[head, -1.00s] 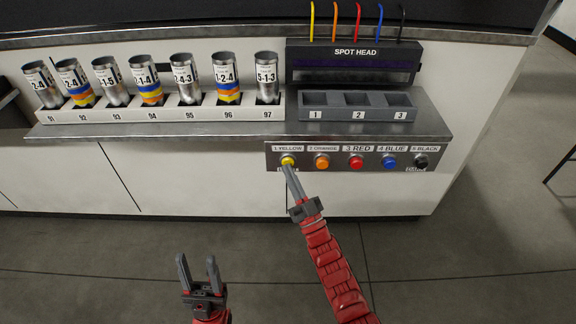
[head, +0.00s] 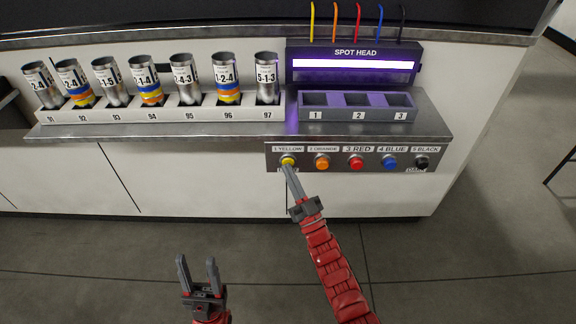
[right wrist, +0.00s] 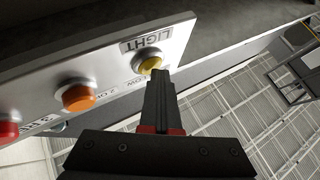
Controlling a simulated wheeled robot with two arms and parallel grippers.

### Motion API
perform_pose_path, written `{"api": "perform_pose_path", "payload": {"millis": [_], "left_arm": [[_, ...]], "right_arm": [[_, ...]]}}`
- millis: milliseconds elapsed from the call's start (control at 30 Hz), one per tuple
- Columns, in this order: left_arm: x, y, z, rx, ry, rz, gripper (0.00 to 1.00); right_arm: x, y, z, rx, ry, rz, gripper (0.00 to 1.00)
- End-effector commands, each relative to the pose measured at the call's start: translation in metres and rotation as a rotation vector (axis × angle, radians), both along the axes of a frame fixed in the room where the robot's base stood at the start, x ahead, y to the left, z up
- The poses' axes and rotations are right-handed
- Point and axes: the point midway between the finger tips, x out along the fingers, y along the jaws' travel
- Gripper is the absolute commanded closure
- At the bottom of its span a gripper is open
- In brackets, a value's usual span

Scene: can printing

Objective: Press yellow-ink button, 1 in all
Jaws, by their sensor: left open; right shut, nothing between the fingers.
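The yellow button (head: 288,161) is at the left end of a metal button panel, under the label "1 YELLOW". My right gripper (head: 289,169) is shut and empty, its fingertips at the lower edge of the yellow button. In the right wrist view, the yellow button (right wrist: 149,63) sits just beyond the tips of my right gripper (right wrist: 157,73); I cannot tell for certain whether they touch. My left gripper (head: 196,262) is open and empty, low over the floor. The spot head (head: 354,62) above the panel glows with a purple-white light bar.
Orange (head: 322,162), red (head: 356,162), blue (head: 389,161) and black (head: 421,161) buttons line the panel to the right. A rack (head: 163,115) holds several tilted cans at left. A grey tray (head: 358,113) with three empty slots stands under the spot head.

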Motion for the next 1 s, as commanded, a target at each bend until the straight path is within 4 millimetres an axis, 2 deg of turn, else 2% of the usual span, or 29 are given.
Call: {"api": "perform_pose_path", "payload": {"millis": [400,800,1000], "left_arm": [[0.000,0.000,0.007,0.000,0.000,0.000,0.50],[0.000,0.000,0.008,0.000,0.000,0.000,0.50],[0.000,0.000,0.012,0.000,0.000,0.000,0.50]], "right_arm": [[-0.023,0.000,0.000,0.000,0.002,0.000,1.00],[-0.026,0.000,0.000,0.000,0.000,0.000,1.00],[-0.041,0.000,0.001,0.001,0.002,0.000,1.00]]}}
